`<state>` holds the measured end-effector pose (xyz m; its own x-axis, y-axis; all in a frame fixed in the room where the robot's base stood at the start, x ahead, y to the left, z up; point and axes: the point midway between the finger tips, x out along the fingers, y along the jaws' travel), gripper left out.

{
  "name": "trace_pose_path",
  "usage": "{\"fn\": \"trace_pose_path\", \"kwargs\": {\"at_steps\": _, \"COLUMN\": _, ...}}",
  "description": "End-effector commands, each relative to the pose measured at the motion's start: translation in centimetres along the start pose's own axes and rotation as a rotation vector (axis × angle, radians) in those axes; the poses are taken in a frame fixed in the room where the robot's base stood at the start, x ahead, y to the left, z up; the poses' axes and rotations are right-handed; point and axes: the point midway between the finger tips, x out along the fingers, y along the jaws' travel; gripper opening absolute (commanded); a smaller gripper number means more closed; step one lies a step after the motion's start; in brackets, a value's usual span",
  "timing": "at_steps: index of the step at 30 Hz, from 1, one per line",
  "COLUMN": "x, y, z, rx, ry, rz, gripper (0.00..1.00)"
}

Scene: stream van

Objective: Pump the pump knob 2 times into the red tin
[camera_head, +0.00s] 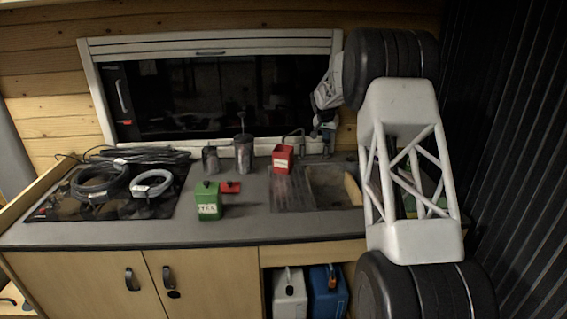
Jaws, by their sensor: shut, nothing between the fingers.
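The red tin (283,159), with a white label, stands upright on the counter at the left of the sink. A thin curved spout (296,133) shows just above and behind it. My gripper (326,134) is shut and empty, to the right of the tin and above the back of the sink. The pump knob is not clear: it is hidden or too small to make out near my gripper. I cannot tell whether my gripper touches it.
A green tin (208,201) and a red lid (230,187) stand left of the sink (333,187). Two dark canisters (243,154) are behind them. Coiled cables (100,181) cover the hob at left. The front counter is clear.

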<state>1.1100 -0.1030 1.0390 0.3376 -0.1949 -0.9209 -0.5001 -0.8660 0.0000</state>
Motion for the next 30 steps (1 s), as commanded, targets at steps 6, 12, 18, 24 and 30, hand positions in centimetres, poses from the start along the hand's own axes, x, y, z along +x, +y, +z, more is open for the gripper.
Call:
{"fn": "trace_pose_path", "kwargs": {"at_steps": 6, "x": 0.7, "y": 0.0, "z": 0.3, "rx": 0.0, "ry": -0.002, "rz": 0.001, "gripper": 0.0}}
{"fn": "trace_pose_path", "kwargs": {"at_steps": 12, "x": 0.7, "y": 0.0, "z": 0.3, "rx": 0.0, "ry": -0.002, "rz": 0.001, "gripper": 0.0}}
{"fn": "trace_pose_path", "kwargs": {"at_steps": 18, "x": 0.6, "y": 0.0, "z": 0.3, "rx": 0.0, "ry": -0.002, "rz": 0.001, "gripper": 0.0}}
{"fn": "trace_pose_path", "kwargs": {"at_steps": 24, "x": -0.1, "y": 0.0, "z": 0.0, "rx": 0.0, "ry": -0.002, "rz": 0.001, "gripper": 0.0}}
{"fn": "trace_pose_path", "kwargs": {"at_steps": 30, "x": -0.8, "y": 0.0, "z": -0.3, "rx": 0.0, "ry": -0.002, "rz": 0.001, "gripper": 0.0}}
